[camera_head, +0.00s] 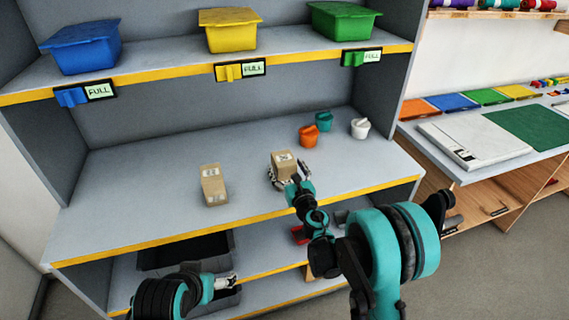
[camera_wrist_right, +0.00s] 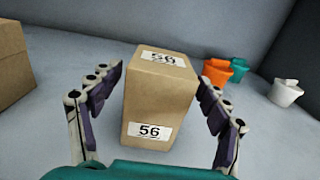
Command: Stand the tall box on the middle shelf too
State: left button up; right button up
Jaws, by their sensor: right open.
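A brown cardboard box labelled 56 (camera_wrist_right: 158,105) stands upright on the middle shelf (camera_head: 130,205); it also shows in the head view (camera_head: 284,160). My right gripper (camera_head: 277,178) is open, with its fingers on either side of this box. In the right wrist view the fingers (camera_wrist_right: 165,100) show gaps to the box on both sides. A second brown box (camera_head: 213,187) stands to the left on the same shelf, and part of it shows at the left edge of the right wrist view (camera_wrist_right: 12,62). My left gripper (camera_head: 228,282) is low, in front of the bottom shelf; its jaws are too small to judge.
Orange (camera_head: 308,135), teal (camera_head: 324,121) and white (camera_head: 360,128) small tubs stand behind and right of the box. Blue (camera_head: 82,47), yellow (camera_head: 229,30) and green (camera_head: 343,20) bins fill the top shelf. A dark crate (camera_head: 160,258) sits below. The middle shelf's left part is clear.

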jog(key=p+v, duration=0.1)
jog(key=v, duration=0.9)
jog(key=d+r+m+h, duration=0.5)
jog(key=d+r+m, duration=0.2)
jog(key=d+m, duration=0.3)
jog(key=s+d+m+g+h, duration=0.35)
jog(key=s+d+m, duration=0.4)
jog(key=m, duration=0.65)
jog(key=s+a+f+m+g+y, duration=0.1)
jog(key=s+f+m+g, duration=0.2)
jog(key=s+m, duration=0.4)
jog(key=s+a+f+m+g+y, duration=0.2)
jog(key=s+m, duration=0.6)
jog(key=s, duration=0.5)
jog(key=shift+s+a+f+m+g, duration=0.2)
jog(key=shift+s+f+m+g, duration=0.15)
jog(key=shift+f+g, duration=0.5)
jog(key=shift+a+r, duration=0.1)
